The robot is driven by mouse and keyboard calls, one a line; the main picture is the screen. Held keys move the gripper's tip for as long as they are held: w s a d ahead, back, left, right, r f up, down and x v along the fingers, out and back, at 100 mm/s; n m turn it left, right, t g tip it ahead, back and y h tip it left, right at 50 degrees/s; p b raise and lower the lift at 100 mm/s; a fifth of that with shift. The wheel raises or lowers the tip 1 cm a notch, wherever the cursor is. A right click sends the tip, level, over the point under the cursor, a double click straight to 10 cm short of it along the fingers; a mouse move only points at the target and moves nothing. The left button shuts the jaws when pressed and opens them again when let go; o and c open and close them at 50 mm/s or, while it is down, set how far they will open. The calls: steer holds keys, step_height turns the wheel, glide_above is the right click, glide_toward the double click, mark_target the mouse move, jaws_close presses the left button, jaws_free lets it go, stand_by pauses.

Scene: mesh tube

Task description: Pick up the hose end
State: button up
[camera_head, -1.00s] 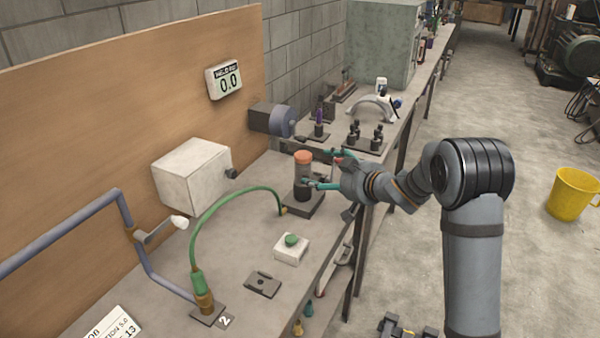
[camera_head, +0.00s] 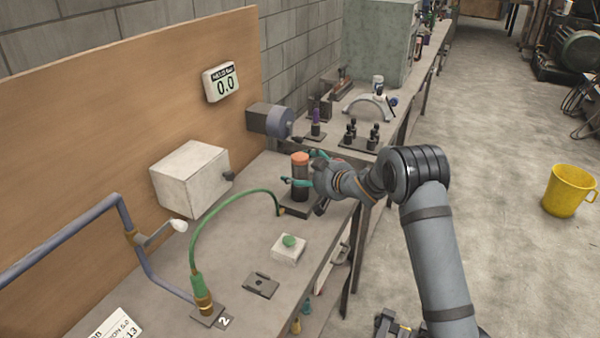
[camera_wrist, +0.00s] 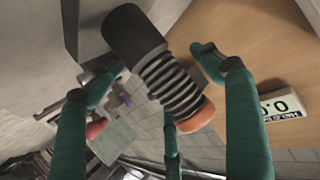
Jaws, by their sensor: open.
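A green hose (camera_head: 222,207) arches over the bench. Its near end has a green sleeve and brass fitting (camera_head: 203,290), upright on a small plate marked 2. The wrist view shows this cylinder close up, with a black lower part, a ribbed middle and the orange end (camera_wrist: 193,113). My gripper (camera_head: 300,167) is open, its teal fingers around the cylinder; they also show on both sides of it in the wrist view (camera_wrist: 158,62). I cannot tell whether they touch it.
A white box (camera_head: 190,177) and a bent grey pipe (camera_head: 122,215) stand left of the hose. A motor-like cylinder (camera_head: 270,121) and a rack of black pegs (camera_head: 360,140) are behind.

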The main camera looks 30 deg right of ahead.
steer(key=shift+c, duration=0.6)
steer(key=shift+r, duration=0.15)
steer(key=c, duration=1.3)
